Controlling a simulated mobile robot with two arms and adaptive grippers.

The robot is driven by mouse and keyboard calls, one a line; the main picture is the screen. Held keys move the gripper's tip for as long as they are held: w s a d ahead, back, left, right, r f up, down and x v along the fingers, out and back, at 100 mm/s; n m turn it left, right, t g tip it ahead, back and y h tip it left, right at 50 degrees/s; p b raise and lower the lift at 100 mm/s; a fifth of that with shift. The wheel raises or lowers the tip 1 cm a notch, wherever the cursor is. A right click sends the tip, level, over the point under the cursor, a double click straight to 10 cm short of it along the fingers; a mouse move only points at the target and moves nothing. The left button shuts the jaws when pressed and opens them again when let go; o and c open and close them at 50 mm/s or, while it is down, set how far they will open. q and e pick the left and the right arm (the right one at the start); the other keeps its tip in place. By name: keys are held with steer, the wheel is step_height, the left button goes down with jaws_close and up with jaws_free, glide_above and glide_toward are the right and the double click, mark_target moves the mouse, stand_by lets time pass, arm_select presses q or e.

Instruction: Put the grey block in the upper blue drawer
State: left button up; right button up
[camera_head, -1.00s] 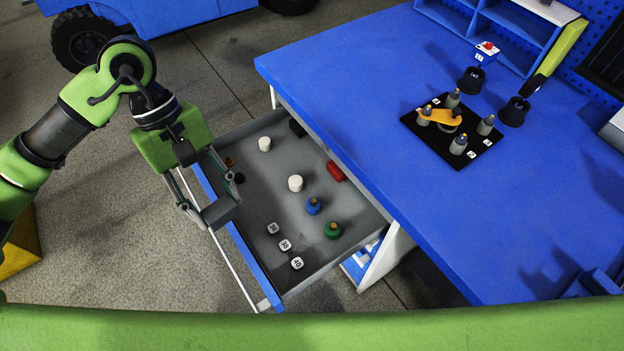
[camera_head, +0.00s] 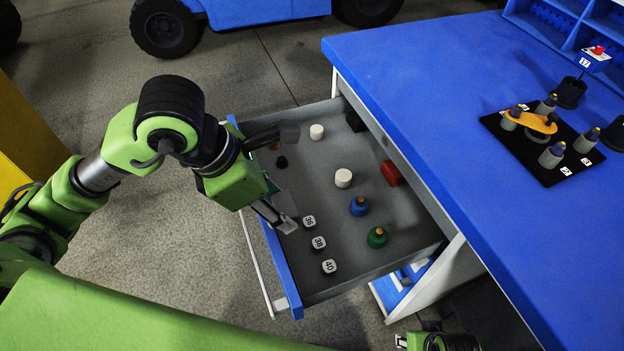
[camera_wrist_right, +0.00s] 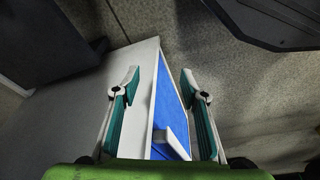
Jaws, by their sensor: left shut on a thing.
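The upper blue drawer (camera_head: 283,275) is pulled open, with a blue front and a grey inside. My left gripper (camera_head: 277,215) is at the drawer's front edge, beside the white block marked 36 (camera_head: 309,221). It is shut on a grey block (camera_head: 284,203), which is partly hidden by the fingers and blends with the drawer floor. I cannot tell whether the block touches the floor. My right gripper (camera_wrist_right: 163,105) is open and empty in the right wrist view, with a white and blue cabinet part below it.
The drawer holds white cylinders (camera_head: 343,178), a red block (camera_head: 392,173), blue (camera_head: 359,206) and green (camera_head: 377,237) pieces, and blocks marked 38 (camera_head: 318,243) and 40 (camera_head: 329,267). The blue bench top (camera_head: 420,80) carries a black fixture board (camera_head: 545,160).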

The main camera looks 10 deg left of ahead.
arm_select(q)
steer(key=w+a+f, duration=0.1)
steer(key=w+f, duration=0.1)
steer(key=w, duration=0.2)
steer(key=w+a+f+b, duration=0.1)
steer(key=w+f, duration=0.2)
steer(key=w, duration=0.1)
steer(key=w+a+f, duration=0.2)
steer(key=w+f, duration=0.1)
steer(key=shift+w+f+b, duration=0.2)
steer(key=shift+w+b, duration=0.2)
steer(key=shift+w+f, duration=0.4)
steer(key=shift+f, duration=0.1)
steer(key=f, duration=0.2)
steer(key=shift+w+a+f+b, duration=0.1)
steer(key=shift+w+f+b, duration=0.1)
steer(key=shift+f+b, duration=0.15)
steer(key=shift+f, duration=0.45)
arm_select(e)
steer(key=w+v, duration=0.2)
steer(key=v, duration=0.7)
steer(key=shift+s+r+t, duration=0.2)
steer(key=shift+r+t, duration=0.1)
steer(key=shift+r, duration=0.1)
arm_select(q)
steer(key=o, duration=1.2)
steer(key=shift+c, duration=0.2)
arm_select(e)
steer(key=shift+r, duration=0.1)
